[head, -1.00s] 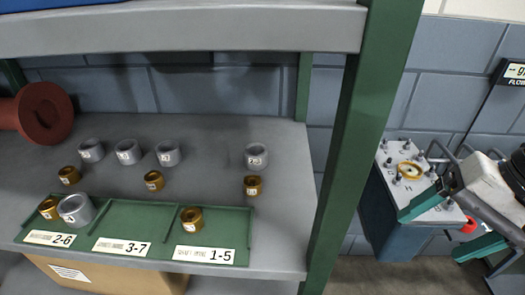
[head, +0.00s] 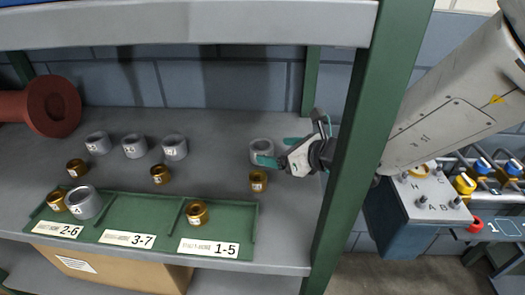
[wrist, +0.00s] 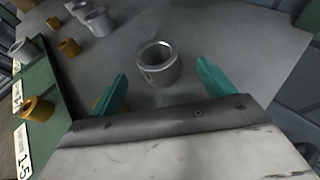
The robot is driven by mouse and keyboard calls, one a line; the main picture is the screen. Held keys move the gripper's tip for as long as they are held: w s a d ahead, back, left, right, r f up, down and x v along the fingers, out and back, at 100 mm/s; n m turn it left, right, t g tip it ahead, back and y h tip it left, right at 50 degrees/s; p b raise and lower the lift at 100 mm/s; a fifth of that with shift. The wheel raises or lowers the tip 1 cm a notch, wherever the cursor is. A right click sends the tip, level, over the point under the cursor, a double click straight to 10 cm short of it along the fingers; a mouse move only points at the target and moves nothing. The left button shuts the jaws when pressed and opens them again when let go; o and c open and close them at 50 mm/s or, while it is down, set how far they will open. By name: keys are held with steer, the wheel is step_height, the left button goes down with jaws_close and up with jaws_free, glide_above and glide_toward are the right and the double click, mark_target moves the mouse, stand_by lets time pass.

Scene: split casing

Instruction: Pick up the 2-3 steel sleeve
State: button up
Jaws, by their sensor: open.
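A grey steel sleeve (head: 262,150) stands upright at the right of the shelf; its label cannot be read, so I cannot confirm it is 2-3. My gripper (head: 280,151) is open, with its teal fingers close to this sleeve. In the wrist view the sleeve (wrist: 158,64) stands just ahead of the gap between the fingers (wrist: 162,72), with nothing held. Three more steel sleeves (head: 134,146) stand in a row at the left, their labels too small to read. A larger steel sleeve (head: 84,202) is in the green tray's 2-6 compartment.
A brass sleeve (head: 258,181) stands close in front of the right steel sleeve. Other brass bushings (head: 160,174) stand on the shelf and in the green tray (head: 140,212). A green post (head: 350,150) stands beside my arm. A red flanged part (head: 52,106) lies far left.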

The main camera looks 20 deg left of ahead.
mark_target(268, 150)
steer(key=x, duration=0.6)
steer(key=shift+a+f, duration=0.2)
steer(key=shift+c, duration=0.3)
steer(key=c, duration=1.4)
steer(key=shift+r, duration=0.1)
